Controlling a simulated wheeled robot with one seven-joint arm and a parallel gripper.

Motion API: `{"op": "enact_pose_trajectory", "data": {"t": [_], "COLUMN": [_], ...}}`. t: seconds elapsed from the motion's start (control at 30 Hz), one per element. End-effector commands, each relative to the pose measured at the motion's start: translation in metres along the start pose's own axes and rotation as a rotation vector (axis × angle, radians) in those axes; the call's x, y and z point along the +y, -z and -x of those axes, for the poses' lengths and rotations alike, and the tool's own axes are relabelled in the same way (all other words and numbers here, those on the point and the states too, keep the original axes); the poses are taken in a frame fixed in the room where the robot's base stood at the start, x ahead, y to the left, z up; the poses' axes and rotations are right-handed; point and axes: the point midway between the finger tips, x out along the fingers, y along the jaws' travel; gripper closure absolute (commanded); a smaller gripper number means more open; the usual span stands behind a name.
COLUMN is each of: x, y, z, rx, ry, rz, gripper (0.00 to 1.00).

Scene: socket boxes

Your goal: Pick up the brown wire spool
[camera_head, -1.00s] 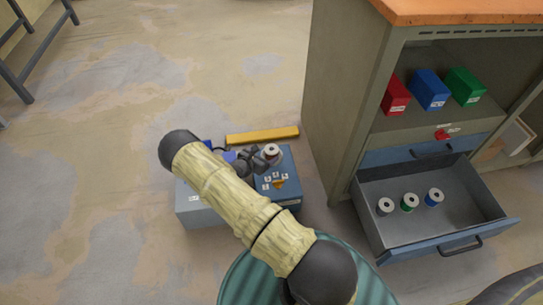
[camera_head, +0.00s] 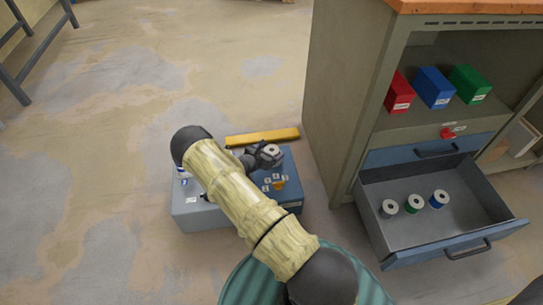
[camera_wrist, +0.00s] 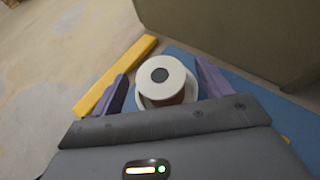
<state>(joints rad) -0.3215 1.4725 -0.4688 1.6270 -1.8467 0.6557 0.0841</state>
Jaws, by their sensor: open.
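The brown wire spool (camera_wrist: 160,77) stands upright between my gripper's two fingers in the wrist view. Its white round top with a dark centre faces the camera, and a little brown shows below the rim. In the head view the spool (camera_head: 271,151) is on the blue-topped box (camera_head: 290,172), mostly covered by my gripper. My gripper (camera_wrist: 160,88) is open, one finger on each side of the spool, with a small gap visible at the sides. Whether the fingers touch it lower down is hidden.
A yellow bar (camera_head: 262,137) lies behind the box. A cabinet (camera_head: 340,110) stands to the right, with its drawer (camera_head: 470,205) open and several spools inside. Red, blue and green boxes (camera_head: 435,88) sit on its shelf. Open floor lies at left.

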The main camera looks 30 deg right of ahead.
Motion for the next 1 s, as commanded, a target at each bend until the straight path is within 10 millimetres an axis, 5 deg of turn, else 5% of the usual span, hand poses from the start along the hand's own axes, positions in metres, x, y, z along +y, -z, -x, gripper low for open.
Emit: {"op": "enact_pose_trajectory", "data": {"t": [0.33, 0.6, 1.0], "x": [0.000, 0.000, 0.001], "y": [0.000, 0.000, -0.012], "z": [0.000, 0.000, 0.006], "rx": [0.000, 0.000, -0.002], "ry": [0.000, 0.000, -0.001], "rz": [-0.001, -0.001, -0.002], "gripper": [0.22, 0.75, 0.76]}}
